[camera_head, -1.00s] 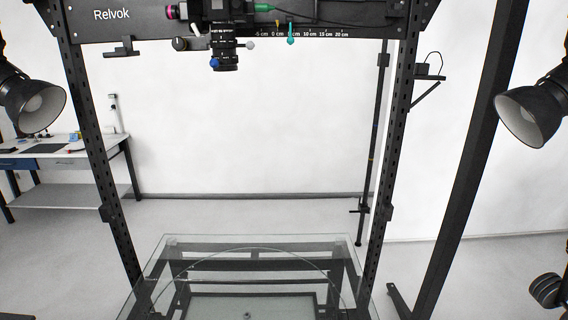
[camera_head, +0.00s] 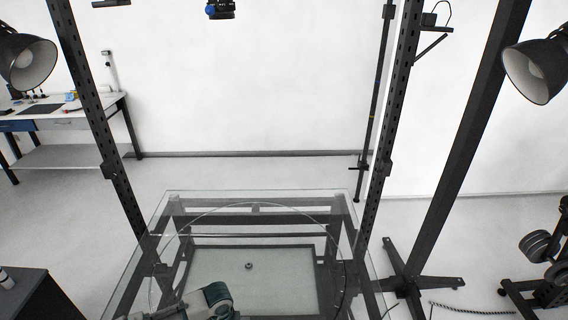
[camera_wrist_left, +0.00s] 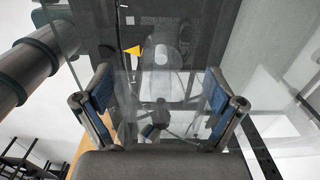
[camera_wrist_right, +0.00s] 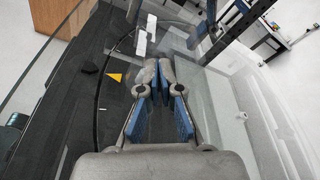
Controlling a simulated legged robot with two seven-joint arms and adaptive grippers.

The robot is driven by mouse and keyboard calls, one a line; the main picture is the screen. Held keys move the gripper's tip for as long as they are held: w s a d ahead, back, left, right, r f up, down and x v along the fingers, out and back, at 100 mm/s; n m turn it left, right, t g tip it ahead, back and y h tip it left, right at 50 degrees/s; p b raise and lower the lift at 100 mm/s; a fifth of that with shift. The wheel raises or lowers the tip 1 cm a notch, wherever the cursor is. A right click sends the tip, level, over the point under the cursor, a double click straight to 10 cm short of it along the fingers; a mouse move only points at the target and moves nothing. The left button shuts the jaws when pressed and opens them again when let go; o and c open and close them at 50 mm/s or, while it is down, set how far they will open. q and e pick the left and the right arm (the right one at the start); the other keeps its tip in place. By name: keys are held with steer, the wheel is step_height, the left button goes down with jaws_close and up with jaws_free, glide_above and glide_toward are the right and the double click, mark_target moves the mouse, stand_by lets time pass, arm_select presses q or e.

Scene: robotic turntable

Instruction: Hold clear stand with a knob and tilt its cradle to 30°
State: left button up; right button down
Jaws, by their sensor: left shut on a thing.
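In the left wrist view, my left gripper (camera_wrist_left: 158,95) has its blue-padded fingers far apart, shut on the sides of the clear stand (camera_wrist_left: 127,90). The stand's see-through walls make its outline faint; a pale rounded part (camera_wrist_left: 163,52) shows just beyond it. I cannot make out the knob or the cradle's angle. In the right wrist view, my right gripper (camera_wrist_right: 158,70) has its fingertips close together with nothing visible between them. The blue-padded fingers of my left gripper show at the top right of that view. In the head view neither gripper's fingers can be made out.
The glass turntable (camera_head: 176,197) stands low in front of me inside a black upright frame (camera_head: 92,110). A yellow triangle marker (camera_wrist_right: 115,77) lies on the turntable. Lamps (camera_head: 535,75) hang at both sides. A workbench (camera_head: 75,120) stands back left; weights (camera_head: 535,245) stand right.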

steer(key=shift+w+d, duration=0.1)
steer(key=shift+w, duration=0.35)
steer(key=shift+r, duration=0.2)
steer(key=f+v, duration=0.1)
steer(key=v, duration=0.5)
stand_by(0.3)
steer(key=shift+r, duration=0.15)
steer(key=shift+g, duration=0.3)
steer(key=shift+s+a+f, duration=0.15)
steer(key=shift+a, duration=0.8)
steer(key=shift+s+a+f, duration=0.2)
steer(key=shift+a, duration=0.75)
steer(key=shift+s+a+f, duration=0.15)
steer(key=shift+a, duration=0.85)
steer(key=shift+w+d+f, duration=0.1)
steer(key=shift+w+f, duration=0.15)
